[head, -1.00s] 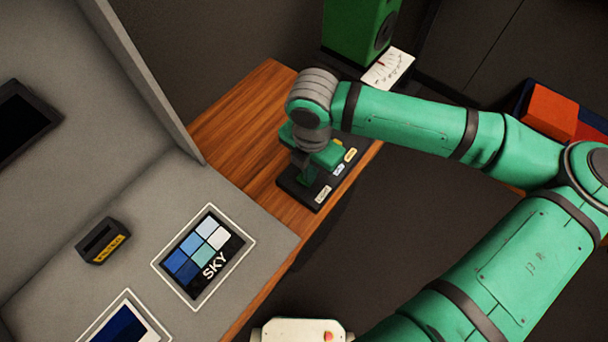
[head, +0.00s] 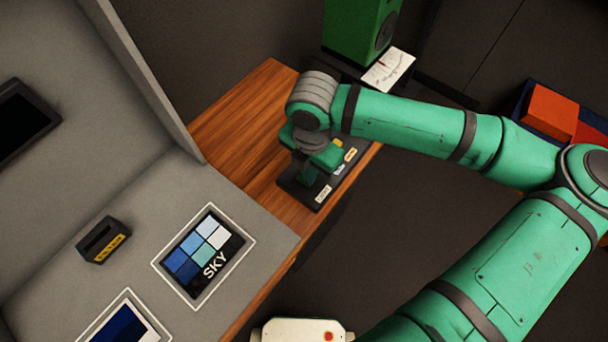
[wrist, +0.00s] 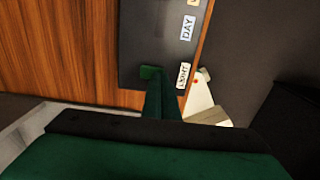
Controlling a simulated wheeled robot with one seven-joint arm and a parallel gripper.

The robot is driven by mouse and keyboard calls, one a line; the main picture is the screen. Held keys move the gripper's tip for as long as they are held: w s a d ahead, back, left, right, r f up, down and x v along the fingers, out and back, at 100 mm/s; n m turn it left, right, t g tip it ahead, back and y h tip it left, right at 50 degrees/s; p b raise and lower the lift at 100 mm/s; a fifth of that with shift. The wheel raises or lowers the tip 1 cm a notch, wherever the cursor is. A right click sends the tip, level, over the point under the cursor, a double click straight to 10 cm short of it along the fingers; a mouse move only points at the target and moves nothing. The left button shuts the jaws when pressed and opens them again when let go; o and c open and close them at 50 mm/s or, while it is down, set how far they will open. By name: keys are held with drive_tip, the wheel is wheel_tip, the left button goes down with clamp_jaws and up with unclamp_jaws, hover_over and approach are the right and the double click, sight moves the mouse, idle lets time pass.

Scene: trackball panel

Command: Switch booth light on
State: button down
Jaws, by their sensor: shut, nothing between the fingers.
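A black control panel (head: 288,183) lies on the wooden tabletop with small labels along its right edge. In the wrist view the panel (wrist: 145,35) carries a label reading LIGHT (wrist: 183,75) and one reading DAY (wrist: 187,27). My gripper (head: 306,180) is over the near part of the panel, pointing down, partly hidden by my wrist. In the wrist view my gripper (wrist: 151,74) is shut and empty, its tip just left of the LIGHT label. The control beside that label is hidden by the fingers. Whether the tip touches the panel cannot be told.
A grey booth (head: 140,195) stands at the left, with a SKY swatch card (head: 204,257) and a small black block (head: 103,241) on its floor. A green speaker (head: 357,35) and a white meter card (head: 388,70) are behind the panel. Bare wood (head: 240,130) lies left of it.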

drive_tip(key=shift+f, duration=0.5)
drive_tip(key=shift+r, duration=0.1)
idle(0.3)
wheel_tip(320, 180, up, 7)
idle(0.9)
idle(0.5)
